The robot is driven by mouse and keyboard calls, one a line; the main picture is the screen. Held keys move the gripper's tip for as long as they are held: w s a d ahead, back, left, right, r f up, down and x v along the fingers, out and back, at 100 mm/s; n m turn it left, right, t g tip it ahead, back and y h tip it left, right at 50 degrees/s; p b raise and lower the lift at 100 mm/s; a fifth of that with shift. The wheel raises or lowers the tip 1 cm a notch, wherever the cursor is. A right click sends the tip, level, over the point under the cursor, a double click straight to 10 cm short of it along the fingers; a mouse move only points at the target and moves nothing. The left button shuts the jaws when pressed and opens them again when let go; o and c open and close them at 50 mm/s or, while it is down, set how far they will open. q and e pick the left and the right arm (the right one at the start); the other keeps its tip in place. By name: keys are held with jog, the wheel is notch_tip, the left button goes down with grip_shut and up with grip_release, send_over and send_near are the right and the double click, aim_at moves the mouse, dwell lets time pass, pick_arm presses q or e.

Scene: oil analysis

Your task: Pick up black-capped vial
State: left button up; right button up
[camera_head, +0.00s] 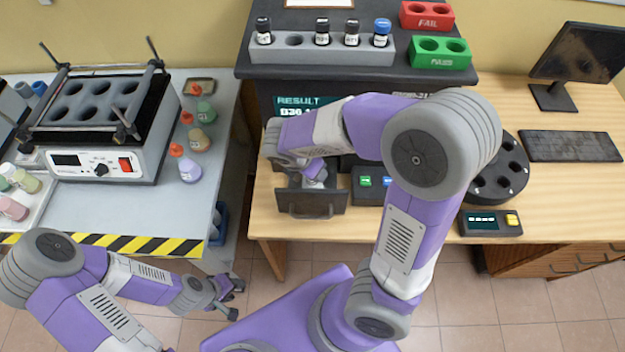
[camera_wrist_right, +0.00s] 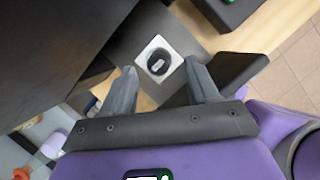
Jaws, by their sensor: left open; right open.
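In the right wrist view a round black cap with a pale mark, seemingly a black-capped vial (camera_wrist_right: 158,62), sits in a white square holder (camera_wrist_right: 151,45). This is in the open drawer (camera_head: 312,204) of the dark machine. My right gripper (camera_wrist_right: 162,82) is open and empty, pointing at the cap, which shows between and just beyond its fingertips. In the head view the right arm hides most of that spot. More black-capped vials (camera_head: 322,31) stand in the grey rack (camera_head: 295,50) on the machine. My left gripper (camera_head: 236,298) is open and empty over the floor.
The rack also holds a blue-capped vial (camera_head: 382,32). A red FAIL block (camera_head: 427,14) and a green block (camera_head: 440,53) stand to its right. A dark round carousel (camera_head: 497,182), keyboard (camera_head: 571,146) and monitor (camera_head: 578,52) are on the wooden table. A shaker (camera_head: 100,125) stands on the left bench.

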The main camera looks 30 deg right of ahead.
jog(key=b+x, duration=0.1)
jog(key=x, duration=0.2)
jog(key=b+x, duration=0.1)
jog(key=x, duration=0.1)
jog(key=shift+a+b, duration=0.3)
grip_shut()
